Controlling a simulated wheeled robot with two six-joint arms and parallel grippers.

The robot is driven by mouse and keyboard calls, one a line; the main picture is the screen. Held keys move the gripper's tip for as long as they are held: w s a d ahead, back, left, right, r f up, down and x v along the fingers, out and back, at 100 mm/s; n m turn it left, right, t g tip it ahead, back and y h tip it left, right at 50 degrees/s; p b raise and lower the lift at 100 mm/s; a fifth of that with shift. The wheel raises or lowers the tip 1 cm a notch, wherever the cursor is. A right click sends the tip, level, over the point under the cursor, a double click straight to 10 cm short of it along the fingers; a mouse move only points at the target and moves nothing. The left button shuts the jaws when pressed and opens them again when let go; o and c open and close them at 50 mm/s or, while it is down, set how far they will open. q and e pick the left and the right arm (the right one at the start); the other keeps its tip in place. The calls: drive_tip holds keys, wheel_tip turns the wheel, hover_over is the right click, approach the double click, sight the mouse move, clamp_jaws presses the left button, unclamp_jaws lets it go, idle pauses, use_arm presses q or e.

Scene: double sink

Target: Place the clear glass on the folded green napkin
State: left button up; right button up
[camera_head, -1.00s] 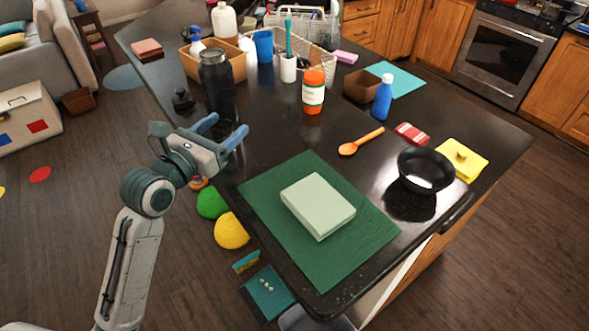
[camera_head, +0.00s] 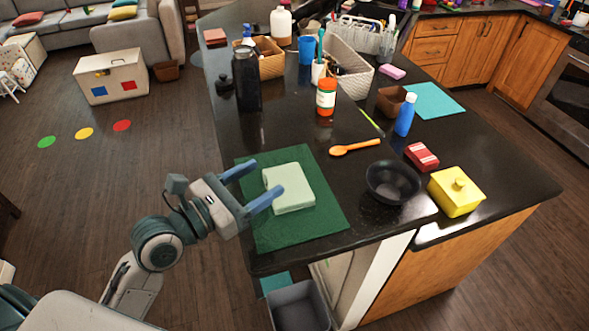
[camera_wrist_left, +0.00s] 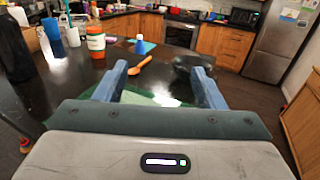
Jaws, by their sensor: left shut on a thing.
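The folded green napkin (camera_head: 289,188) is a pale green, thick folded square lying on a dark green mat (camera_head: 300,232) at the counter's near left. My left gripper (camera_head: 266,177) is at the napkin's left edge, its blue fingers spread and pointing toward it. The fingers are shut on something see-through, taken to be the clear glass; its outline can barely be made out. In the left wrist view the two fingers (camera_wrist_left: 161,72) stand apart, with the counter showing between them. My right gripper is not in view.
A black bowl (camera_head: 394,183) stands right of the mat, with an orange spoon (camera_head: 355,147) behind. A yellow lidded box (camera_head: 456,191) and a red-and-white block (camera_head: 422,156) are further right. A dark bottle (camera_head: 246,85) and an orange-white bottle (camera_head: 326,97) stand farther back.

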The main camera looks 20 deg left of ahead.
use_arm(q)
drive_tip(key=shift+w+d+f+b, duration=0.45)
drive_tip(key=shift+w+f+b, duration=0.4)
drive_tip(key=shift+w, duration=1.55)
drive_tip(key=shift+w+d+f+b, duration=0.45)
drive_tip(key=shift+w+f+b, duration=0.4)
drive_tip(key=shift+w, duration=1.6)
drive_tip(key=shift+w+d+f+b, duration=0.45)
drive_tip(key=shift+w+f+b, duration=0.4)
drive_tip(key=shift+w, duration=1.55)
drive_tip(key=shift+r, duration=0.15)
drive_tip(key=o, duration=1.1)
